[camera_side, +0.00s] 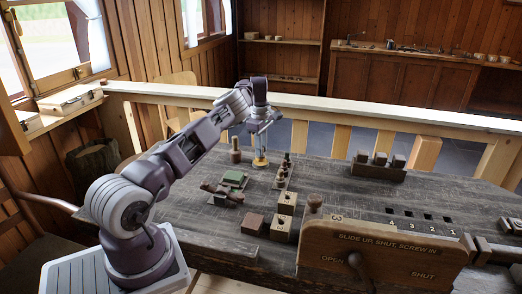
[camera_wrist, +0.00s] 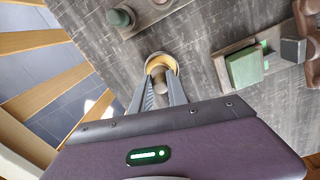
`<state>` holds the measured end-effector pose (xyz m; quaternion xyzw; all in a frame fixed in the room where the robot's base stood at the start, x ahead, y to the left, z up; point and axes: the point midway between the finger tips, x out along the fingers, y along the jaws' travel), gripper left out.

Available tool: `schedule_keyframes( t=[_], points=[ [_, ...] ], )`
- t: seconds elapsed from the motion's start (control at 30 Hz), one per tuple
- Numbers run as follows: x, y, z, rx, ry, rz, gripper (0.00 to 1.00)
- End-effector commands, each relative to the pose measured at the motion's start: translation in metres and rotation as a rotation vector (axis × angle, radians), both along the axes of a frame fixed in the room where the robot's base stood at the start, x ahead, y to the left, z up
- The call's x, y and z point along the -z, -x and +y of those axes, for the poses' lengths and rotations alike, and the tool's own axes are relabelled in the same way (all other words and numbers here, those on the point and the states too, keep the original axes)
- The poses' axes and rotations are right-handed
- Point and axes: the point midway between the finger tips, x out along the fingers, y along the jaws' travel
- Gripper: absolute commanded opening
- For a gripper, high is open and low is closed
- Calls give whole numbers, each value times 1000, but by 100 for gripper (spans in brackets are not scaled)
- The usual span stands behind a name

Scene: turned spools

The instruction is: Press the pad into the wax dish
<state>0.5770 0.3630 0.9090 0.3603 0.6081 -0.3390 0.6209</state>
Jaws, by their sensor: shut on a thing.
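The wax dish (camera_side: 260,163) is a small round yellow dish on the dark plank table, below my gripper. In the wrist view the dish (camera_wrist: 174,60) shows a yellowish inside and a pale rim. My gripper (camera_side: 261,148) points down over it, fingers closed on a small round-topped grey-brown piece, which looks like the pad (camera_wrist: 158,70). The pad is over or in the dish; its underside is hidden, so I cannot tell whether it touches the wax.
Left of the dish stands a turned wooden piece (camera_side: 235,151). Nearer are a green block (camera_side: 235,178) on a wooden holder and a rack of small upright pieces (camera_side: 284,170). Wooden blocks (camera_side: 286,202) and a lettered board (camera_side: 385,250) stand in front.

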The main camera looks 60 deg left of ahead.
Motion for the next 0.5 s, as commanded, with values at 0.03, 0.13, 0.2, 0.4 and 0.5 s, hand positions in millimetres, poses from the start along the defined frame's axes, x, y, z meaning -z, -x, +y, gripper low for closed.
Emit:
schedule_keyframes(
  t=[0.03,0.13,0.2,0.4,0.5],
  points=[
    [-6,0,0,0,-1,-2,0],
    [-17,0,0,-1,-2,-3,0],
    [-24,0,1,0,-2,-2,0],
    [-45,0,1,1,-2,-3,0],
    [-54,0,1,0,-2,-3,0]
  ],
)
